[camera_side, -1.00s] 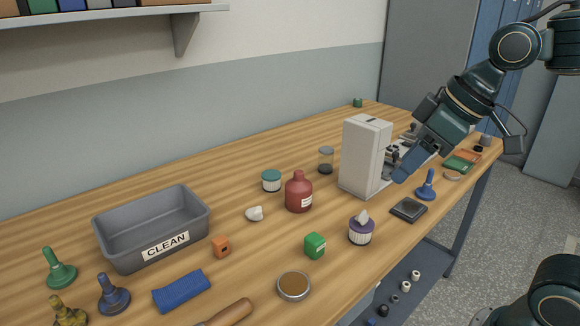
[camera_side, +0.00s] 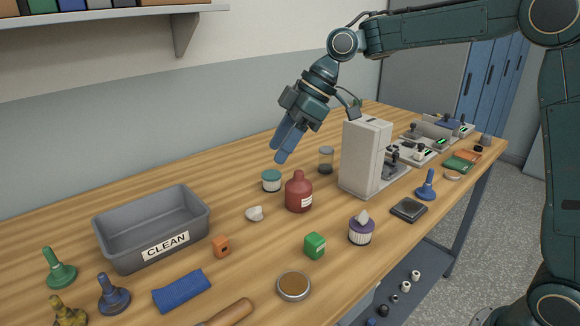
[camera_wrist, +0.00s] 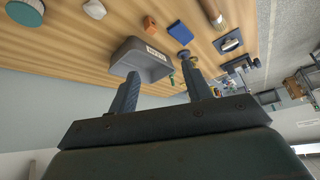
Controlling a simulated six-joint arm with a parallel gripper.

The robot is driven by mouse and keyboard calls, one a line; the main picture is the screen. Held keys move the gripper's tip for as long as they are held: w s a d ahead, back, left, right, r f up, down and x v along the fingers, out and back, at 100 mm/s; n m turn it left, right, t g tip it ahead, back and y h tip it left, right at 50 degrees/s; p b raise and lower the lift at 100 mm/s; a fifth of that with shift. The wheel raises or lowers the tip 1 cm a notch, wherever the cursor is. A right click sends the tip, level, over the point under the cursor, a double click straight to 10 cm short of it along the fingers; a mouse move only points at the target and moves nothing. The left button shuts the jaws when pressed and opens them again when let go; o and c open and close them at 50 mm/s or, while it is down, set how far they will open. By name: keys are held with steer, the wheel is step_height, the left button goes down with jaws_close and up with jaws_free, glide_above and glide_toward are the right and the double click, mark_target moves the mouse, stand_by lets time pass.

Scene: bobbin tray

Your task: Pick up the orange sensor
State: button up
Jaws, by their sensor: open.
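The orange sensor (camera_side: 221,246) is a small orange block with a dark spot on its face. It stands on the wooden table just right of the grey CLEAN bin in the side view. In the wrist view the orange sensor (camera_wrist: 149,24) shows near the top, beside the bin. My gripper (camera_side: 280,156) is open and empty, in the air above the teal-lidded jar and the red bottle. It is up and to the right of the sensor, well apart from it. In the wrist view my gripper's two fingers (camera_wrist: 160,76) are spread with nothing between them.
The grey CLEAN bin (camera_side: 124,262) stands left of the sensor. A blue cloth (camera_side: 181,291) lies in front. A white crumpled piece (camera_side: 254,213), a red bottle (camera_side: 298,192) and a green block (camera_side: 315,245) stand to the right. A white machine (camera_side: 362,157) stands further right.

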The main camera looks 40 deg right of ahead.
steer(key=w+a+f+n+g+y, duration=0.2)
steer(key=w+f+n, duration=0.1)
steer(key=w+f, duration=0.35)
steer(key=n+g+y, duration=0.1)
steer(key=n+g, duration=0.1)
steer(key=n, duration=0.2)
glide_toward(220, 239)
steer(key=v, duration=0.2)
steer(key=shift+s+a, duration=0.1)
steer(key=shift+s, duration=0.1)
steer(key=shift+f, duration=0.1)
steer(key=shift+x, duration=4.25)
steer(key=shift+a, duration=0.15)
steer(key=shift+x, duration=2.5)
steer(key=shift+w, duration=0.15)
steer(key=shift+c, duration=0.4)
steer(key=c, duration=1)
